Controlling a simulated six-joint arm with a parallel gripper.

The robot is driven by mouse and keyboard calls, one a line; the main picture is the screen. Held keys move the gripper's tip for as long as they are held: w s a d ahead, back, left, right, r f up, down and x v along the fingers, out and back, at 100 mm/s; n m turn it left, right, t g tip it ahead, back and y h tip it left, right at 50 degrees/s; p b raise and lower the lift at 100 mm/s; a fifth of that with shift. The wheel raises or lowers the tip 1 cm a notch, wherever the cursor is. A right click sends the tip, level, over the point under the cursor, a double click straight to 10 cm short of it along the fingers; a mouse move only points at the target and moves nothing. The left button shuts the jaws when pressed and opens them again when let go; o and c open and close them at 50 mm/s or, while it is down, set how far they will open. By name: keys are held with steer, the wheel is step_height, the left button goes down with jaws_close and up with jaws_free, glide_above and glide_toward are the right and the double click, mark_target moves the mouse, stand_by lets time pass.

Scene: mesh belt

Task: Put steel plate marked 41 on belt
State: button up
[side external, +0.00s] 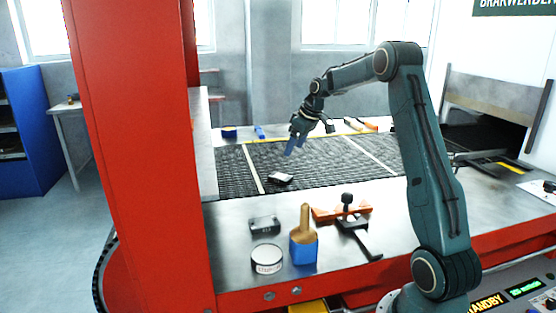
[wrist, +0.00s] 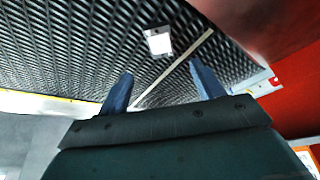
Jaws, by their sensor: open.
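A small plate with a bright top and dark sides (side external: 281,179) lies flat on the dark mesh belt (side external: 330,170), near a pale strip across the mesh. It also shows as a light square in the wrist view (wrist: 158,41); no number is readable on it. A grey block with a small, unclear marking (side external: 264,226) lies on the steel front table. My gripper (side external: 290,150) is above the belt, apart from the plate. Its two blue fingers (wrist: 162,82) are spread and empty in the wrist view.
On the front table (side external: 236,275) are a round labelled tin (side external: 267,258), a blue container with a brown brush-like tool (side external: 303,248), an orange piece (side external: 328,213) and a black clamp-like tool (side external: 358,230). A red column (side external: 140,150) stands at left. Much of the belt is clear.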

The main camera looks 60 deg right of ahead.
steer(key=shift+r, duration=0.1)
stand_by(0.5)
steer(key=s+a+r, duration=0.3)
steer(key=a, duration=0.5)
steer(key=s+a+r, duration=0.3)
steer(key=a+r, duration=0.1)
steer(key=a, duration=0.3)
steer(key=s+a+r, duration=0.3)
steer(key=a, duration=0.5)
steer(key=s+a+f, duration=0.1)
steer(key=s+a, duration=0.4)
steer(key=s, duration=0.4)
steer(key=s+a+f+t, duration=0.1)
steer(key=s+a+f, duration=0.1)
steer(key=s+a, duration=0.4)
steer(key=shift+s+f, duration=0.2)
steer(key=shift+s, duration=1.55)
